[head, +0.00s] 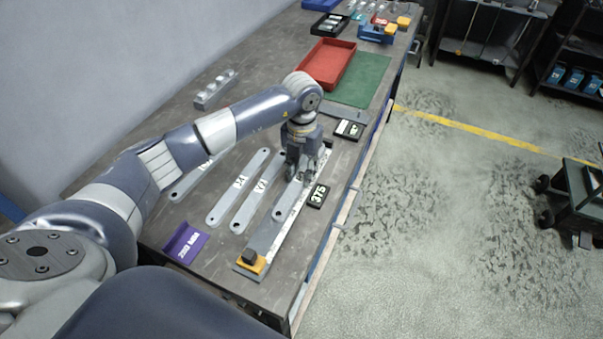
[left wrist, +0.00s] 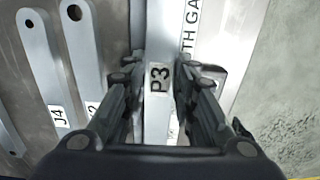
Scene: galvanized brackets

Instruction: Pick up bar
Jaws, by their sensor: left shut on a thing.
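My left gripper (head: 307,180) points down over the bench, shut on a grey bar (head: 287,200) with a hole near its end. In the left wrist view the bar (left wrist: 158,110) runs between the two fingers and carries the label P3. The bar lies along a pale length gauge (head: 268,236) with a yellow end block (head: 251,262). Part of the gauge's lettering shows beside the bar in the left wrist view (left wrist: 187,45). I cannot tell whether the bar touches the gauge. The fingers hide part of the bar. My right gripper is out of view.
Other grey labelled bars (head: 237,188) lie to the left on the bench. A black 375 card (head: 318,195) sits right of the gripper. A purple sign (head: 185,242) lies at front left. A red tray (head: 327,64) and green mat (head: 362,82) are farther back.

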